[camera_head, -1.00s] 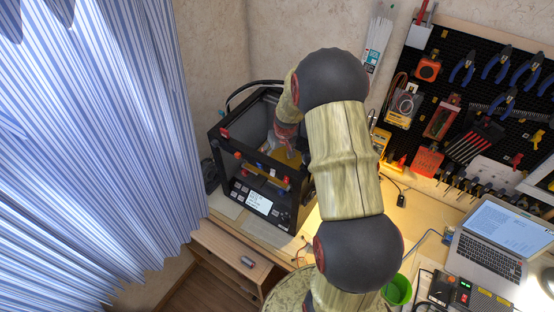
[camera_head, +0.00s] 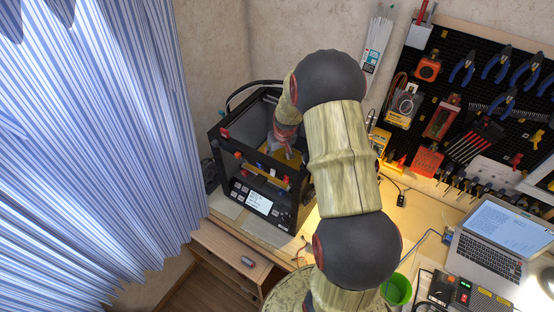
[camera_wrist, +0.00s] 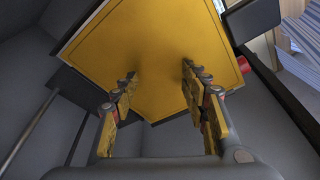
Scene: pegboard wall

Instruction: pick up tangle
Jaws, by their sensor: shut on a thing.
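My gripper (camera_wrist: 158,74) reaches into the open top of a black 3D printer (camera_head: 262,207). In the wrist view its two yellow-padded fingers stand apart in front of a yellow plate (camera_wrist: 150,40) inside the printer. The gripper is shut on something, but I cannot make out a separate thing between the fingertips. I see no distinct tangle in either view; it may be hidden or blend with the yellow plate. In the head view the gripper (camera_head: 282,150) is small and partly hidden by the printer frame.
The printer's frame surrounds my gripper closely. A striped curtain (camera_head: 95,150) hangs at left. A pegboard (camera_head: 480,90) with tools is at right, above a desk with a laptop (camera_head: 500,245) and a green cup (camera_head: 398,290). A drawer unit (camera_head: 230,245) stands below the printer.

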